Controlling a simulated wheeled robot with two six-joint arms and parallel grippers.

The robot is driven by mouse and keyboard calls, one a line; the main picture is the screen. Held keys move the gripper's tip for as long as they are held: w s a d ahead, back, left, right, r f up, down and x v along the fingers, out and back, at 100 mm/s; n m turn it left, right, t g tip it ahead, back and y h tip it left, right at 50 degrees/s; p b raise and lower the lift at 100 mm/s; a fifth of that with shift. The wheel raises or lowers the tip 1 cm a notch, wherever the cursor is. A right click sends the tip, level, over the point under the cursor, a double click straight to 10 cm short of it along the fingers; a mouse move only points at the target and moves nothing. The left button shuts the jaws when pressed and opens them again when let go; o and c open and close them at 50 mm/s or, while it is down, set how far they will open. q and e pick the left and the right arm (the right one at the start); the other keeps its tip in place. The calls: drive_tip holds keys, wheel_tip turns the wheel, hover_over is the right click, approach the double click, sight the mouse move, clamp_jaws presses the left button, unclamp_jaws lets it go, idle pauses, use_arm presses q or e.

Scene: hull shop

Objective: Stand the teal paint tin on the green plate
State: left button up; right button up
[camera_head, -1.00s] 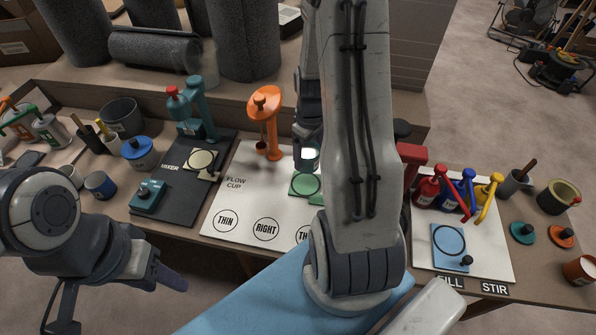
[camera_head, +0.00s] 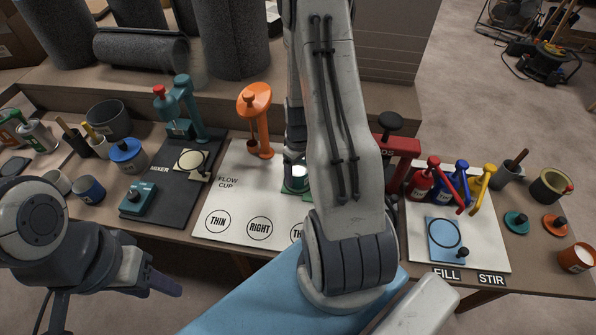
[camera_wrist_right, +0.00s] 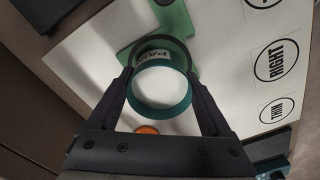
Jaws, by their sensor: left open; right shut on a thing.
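The teal paint tin (camera_wrist_right: 161,104), an open ring with white inside, is between the fingers of my right gripper (camera_wrist_right: 160,80), which is shut on it. In the head view the tin (camera_head: 296,183) shows beside my right arm, upright as far as I can see, right over the green plate (camera_head: 286,190). My arm hides most of the plate. The plate (camera_wrist_right: 177,22) also shows behind the tin in the wrist view. I cannot tell whether the tin touches it. My left gripper (camera_head: 160,283) is open and empty, low at the left, away from the tin.
The white flow cup board (camera_head: 228,200) lies around the plate. An orange stand (camera_head: 254,110) is just left of my right gripper, and a red press (camera_head: 396,150) is right of my arm. The mixer mat (camera_head: 165,195) lies left. A blue plate (camera_head: 443,238) lies right.

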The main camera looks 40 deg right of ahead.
drive_tip(key=o, duration=1.5)
drive_tip(key=shift+c, duration=0.2)
